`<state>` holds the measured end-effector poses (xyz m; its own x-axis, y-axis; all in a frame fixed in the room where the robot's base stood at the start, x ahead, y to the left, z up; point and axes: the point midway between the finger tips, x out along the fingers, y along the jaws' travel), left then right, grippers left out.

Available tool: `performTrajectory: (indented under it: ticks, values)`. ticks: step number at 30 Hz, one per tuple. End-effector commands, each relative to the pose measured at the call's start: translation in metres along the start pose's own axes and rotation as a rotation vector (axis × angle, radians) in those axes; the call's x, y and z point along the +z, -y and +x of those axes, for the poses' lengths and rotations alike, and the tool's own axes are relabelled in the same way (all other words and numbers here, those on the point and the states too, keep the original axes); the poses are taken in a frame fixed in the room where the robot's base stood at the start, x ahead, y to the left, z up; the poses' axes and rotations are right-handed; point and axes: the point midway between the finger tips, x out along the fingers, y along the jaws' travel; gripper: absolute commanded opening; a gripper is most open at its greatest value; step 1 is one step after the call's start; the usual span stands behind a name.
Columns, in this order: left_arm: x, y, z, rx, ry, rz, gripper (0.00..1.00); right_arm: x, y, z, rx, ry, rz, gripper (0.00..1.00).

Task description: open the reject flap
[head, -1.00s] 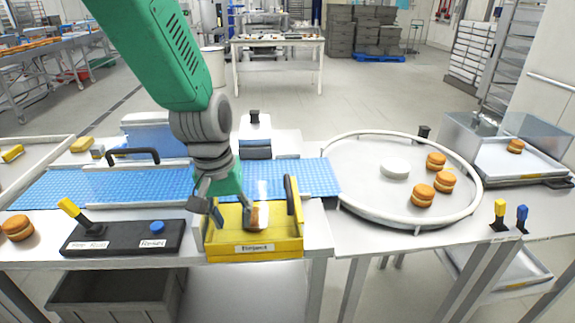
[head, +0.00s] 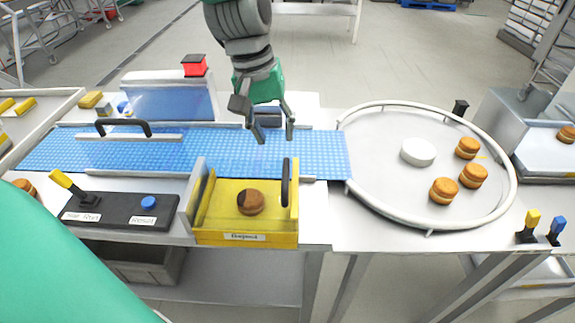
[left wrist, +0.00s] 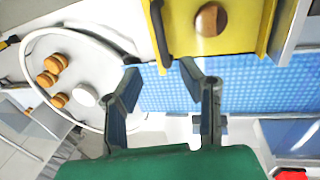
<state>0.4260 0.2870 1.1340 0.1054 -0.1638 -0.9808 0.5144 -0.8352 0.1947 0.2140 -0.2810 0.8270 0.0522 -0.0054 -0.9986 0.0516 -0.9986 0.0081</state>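The yellow box labelled as reject (head: 210,237) stands at the front edge of the blue conveyor, with one dark-sided round (head: 250,202) in it. A black bar handle (head: 286,182) stands upright on the box's right wall; I cannot tell whether this wall is the flap or how far it is open. My left gripper (head: 274,137) is open and empty above the belt, behind the box and apart from the handle. In the left wrist view, the fingers (left wrist: 160,72) are spread, with the handle (left wrist: 160,35) beyond them. My right gripper is not in view.
The blue belt (head: 70,152) leads to a round rimmed table (head: 370,190) with several filled rounds and a white disc (head: 418,152). A black control panel (head: 120,212) with a yellow lever lies left of the box.

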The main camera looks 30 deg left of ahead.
Motion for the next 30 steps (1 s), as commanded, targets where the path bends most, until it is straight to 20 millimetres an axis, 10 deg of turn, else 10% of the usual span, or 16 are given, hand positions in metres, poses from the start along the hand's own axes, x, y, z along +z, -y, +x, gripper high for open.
performTrajectory:
  ticks: [12, 27, 30]
  values:
    - [-0.002, 0.004, 0.085, 0.002, 0.006, -0.002, 0.34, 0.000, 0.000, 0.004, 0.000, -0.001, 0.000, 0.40]
    - [-0.001, 0.000, 0.102, 0.001, 0.001, 0.000, 0.34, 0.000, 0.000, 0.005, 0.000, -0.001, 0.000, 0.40]
    - [-0.002, 0.001, 0.102, 0.002, 0.002, 0.000, 0.03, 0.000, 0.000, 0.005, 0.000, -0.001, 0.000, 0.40]
